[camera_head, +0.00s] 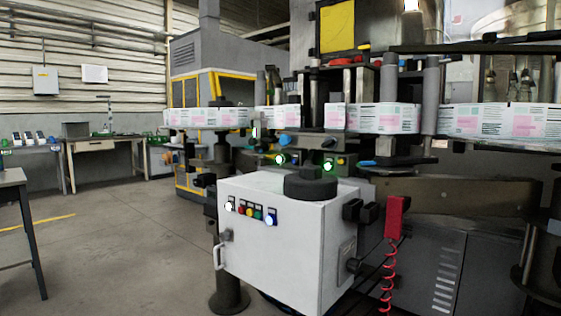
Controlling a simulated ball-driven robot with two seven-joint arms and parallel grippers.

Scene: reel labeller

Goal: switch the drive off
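A white control cabinet (290,240) stands in the foreground, in front of the labelling machine. Its front face carries a row of small controls: a lit white one (229,206), red, yellow and green ones in the middle, and a blue one (271,220) at the right end. A dark knob-like part (353,265) sticks out of the cabinet's right side. I cannot tell which control belongs to the drive, and no switch position or label is readable. Neither of my grippers is in view.
A round black part (311,187) sits on the cabinet's top. A red box (395,216) with a coiled red cord hangs to its right. A printed label web (383,118) runs across the machine. A grey table (14,178) stands at the left edge. The floor (130,240) left of the cabinet is clear.

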